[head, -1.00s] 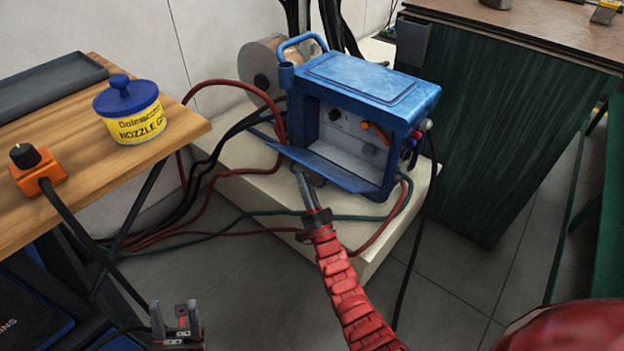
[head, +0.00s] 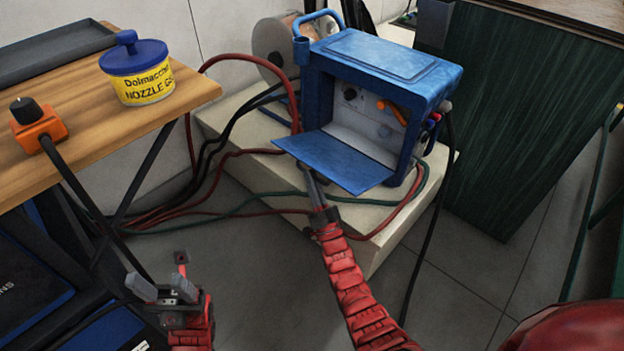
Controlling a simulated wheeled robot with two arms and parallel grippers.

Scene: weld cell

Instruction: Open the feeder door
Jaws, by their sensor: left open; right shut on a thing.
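The blue wire feeder (head: 385,70) stands on a pale plinth. Its door (head: 338,160) is a blue flap along the bottom of the front opening, folded down and sticking outward. The inside with an orange lever shows above it. My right gripper (head: 308,172) is at the door's outer edge, near its left part, and is shut on it. The fingertips are partly hidden by the door.
A wooden bench (head: 90,130) at left carries a nozzle gel tub (head: 140,75) and an orange knob box (head: 38,124). Red, black and green cables cross the plinth (head: 405,222). A dark green cabinet (head: 525,120) stands at right. Floor in front is open.

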